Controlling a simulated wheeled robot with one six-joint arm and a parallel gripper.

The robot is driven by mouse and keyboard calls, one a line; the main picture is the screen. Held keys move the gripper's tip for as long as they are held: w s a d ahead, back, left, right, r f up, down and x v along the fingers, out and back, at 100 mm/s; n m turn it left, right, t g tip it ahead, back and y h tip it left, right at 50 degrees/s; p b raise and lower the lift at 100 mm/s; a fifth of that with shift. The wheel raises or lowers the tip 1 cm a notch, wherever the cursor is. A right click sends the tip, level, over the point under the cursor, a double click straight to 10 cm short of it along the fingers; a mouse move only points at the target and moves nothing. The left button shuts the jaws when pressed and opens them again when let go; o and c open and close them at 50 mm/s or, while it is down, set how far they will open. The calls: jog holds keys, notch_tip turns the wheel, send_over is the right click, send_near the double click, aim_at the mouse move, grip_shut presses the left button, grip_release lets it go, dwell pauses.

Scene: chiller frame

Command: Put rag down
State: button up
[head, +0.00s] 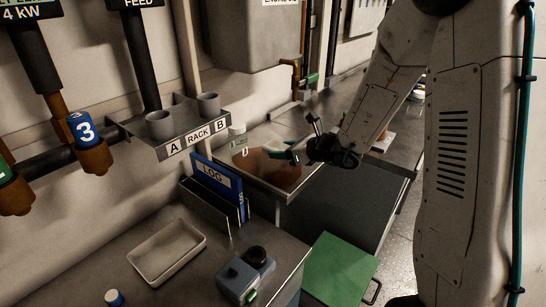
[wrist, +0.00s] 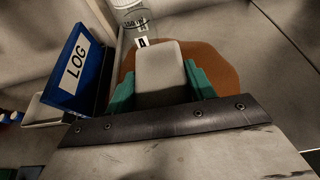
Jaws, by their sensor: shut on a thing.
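My gripper (head: 291,152) is out over the far end of the bench, above a rust-brown patch (head: 262,168) on a light, rimmed surface. I cannot tell whether the rag touches the surface below.
A clear jar with a white lid (head: 237,138) stands beside the brown patch. The blue LOG binder (head: 217,184) stands in a holder to the left. Rack cups (head: 160,124) are above. An empty pale tray (head: 167,252) and a dark device (head: 244,277) are on the near bench.

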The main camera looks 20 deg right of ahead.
aim_at(274, 164)
jog(key=w+a, duration=0.2)
jog(key=shift+w+a+f, duration=0.1)
jog(key=shift+w+f, duration=0.1)
jog(key=shift+w, duration=0.2)
jog(key=shift+f, duration=1.7)
jog(key=shift+f, duration=0.15)
jog(key=shift+f, duration=0.25)
jog(key=o, duration=1)
jog(key=shift+r, duration=0.15)
